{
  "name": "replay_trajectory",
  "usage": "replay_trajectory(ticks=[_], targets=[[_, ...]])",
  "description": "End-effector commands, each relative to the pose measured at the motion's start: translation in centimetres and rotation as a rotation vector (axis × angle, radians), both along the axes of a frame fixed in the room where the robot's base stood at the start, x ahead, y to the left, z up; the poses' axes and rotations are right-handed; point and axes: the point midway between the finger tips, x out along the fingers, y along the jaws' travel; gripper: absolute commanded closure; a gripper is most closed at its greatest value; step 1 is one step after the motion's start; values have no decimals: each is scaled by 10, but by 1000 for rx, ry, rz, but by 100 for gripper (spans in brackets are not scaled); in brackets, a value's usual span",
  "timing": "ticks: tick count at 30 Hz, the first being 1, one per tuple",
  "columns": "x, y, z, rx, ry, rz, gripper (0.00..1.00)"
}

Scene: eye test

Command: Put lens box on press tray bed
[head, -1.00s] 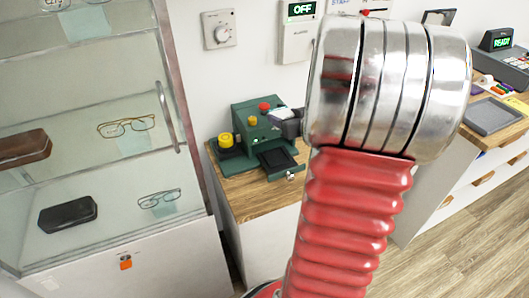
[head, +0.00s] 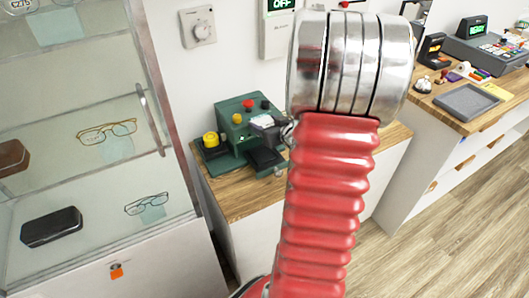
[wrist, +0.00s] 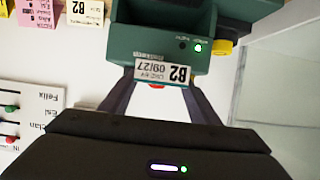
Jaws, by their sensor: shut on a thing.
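The lens box is a small white box with a printed B2 label (wrist: 163,73) in the wrist view. My gripper (wrist: 163,86) is shut on it, with one dark finger on each side. In the head view the pale box (head: 262,119) and my gripper are small and partly hidden by my arm. They appear close to the green press (head: 236,126), near its upper right side. The press's dark tray bed (head: 264,159) sticks out at its front, below the box. I cannot tell the gap between them. The press (wrist: 165,35) also fills the top of the wrist view.
The press stands on a wooden-topped cabinet (head: 225,196). A glass display case (head: 100,185) with spectacles stands at the left. A counter at the right holds a grey tray (head: 467,102) and a till (head: 490,48). A dial (head: 198,27) is on the wall.

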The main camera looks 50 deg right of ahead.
Motion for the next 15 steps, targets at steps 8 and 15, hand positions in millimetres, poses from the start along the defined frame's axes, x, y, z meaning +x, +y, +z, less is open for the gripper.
replay_trajectory(ticks=[8,15], targets=[[0,1,-41,4,2,1,66],[0,1,-73,3,2,1,66]])
